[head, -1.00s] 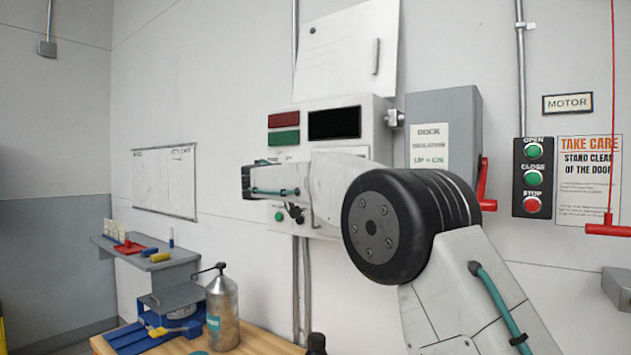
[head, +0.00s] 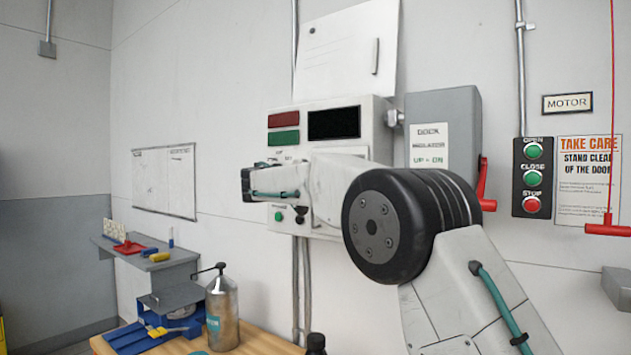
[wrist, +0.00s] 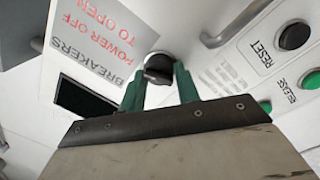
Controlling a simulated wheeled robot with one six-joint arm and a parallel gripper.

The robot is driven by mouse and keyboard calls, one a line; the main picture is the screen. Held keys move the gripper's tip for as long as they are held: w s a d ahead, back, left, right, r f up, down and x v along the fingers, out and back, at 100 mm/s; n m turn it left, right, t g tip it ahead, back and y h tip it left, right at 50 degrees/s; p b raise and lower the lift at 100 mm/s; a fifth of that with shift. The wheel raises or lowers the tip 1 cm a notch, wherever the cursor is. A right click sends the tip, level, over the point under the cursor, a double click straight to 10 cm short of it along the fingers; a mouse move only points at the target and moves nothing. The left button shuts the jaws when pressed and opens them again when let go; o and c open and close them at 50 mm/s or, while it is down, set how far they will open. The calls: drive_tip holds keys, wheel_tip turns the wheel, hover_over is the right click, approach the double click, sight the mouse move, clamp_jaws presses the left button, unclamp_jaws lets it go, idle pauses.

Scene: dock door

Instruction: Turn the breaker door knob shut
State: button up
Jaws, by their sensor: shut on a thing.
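The dark round knob (wrist: 158,68) shows in the wrist view beside a white label with red and grey print reading BREAKERS, POWER OFF TO OPEN (wrist: 100,40). My gripper (wrist: 160,82) has its two green fingers on either side of the knob and is shut on it. The wrist view is turned nearly upside down. In the head view my arm covers the knob and the fingers, in front of the white control box (head: 375,130). I cannot tell the knob's exact turn angle.
A metal bar handle (wrist: 235,22), a black reset button (wrist: 294,36) and a green release button (wrist: 311,80) are near the fingers. A grey isolator box (head: 444,125) with a red lever (head: 483,185) is right of the control box. A metal can (head: 222,312) stands on the bench below.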

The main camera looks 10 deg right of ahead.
drive_tip(key=shift+f+n+t, duration=0.15)
drive_tip(key=shift+n+t, duration=0.2)
drive_tip(key=shift+n, duration=3.4)
drive_tip(key=shift+f+n+t, duration=0.15)
drive_tip(key=shift+n+t, duration=0.2)
drive_tip(key=shift+n, duration=3.7)
drive_tip(key=o, duration=1)
drive_tip(key=shift+c, duration=0.2)
drive_tip(key=shift+s, duration=0.1)
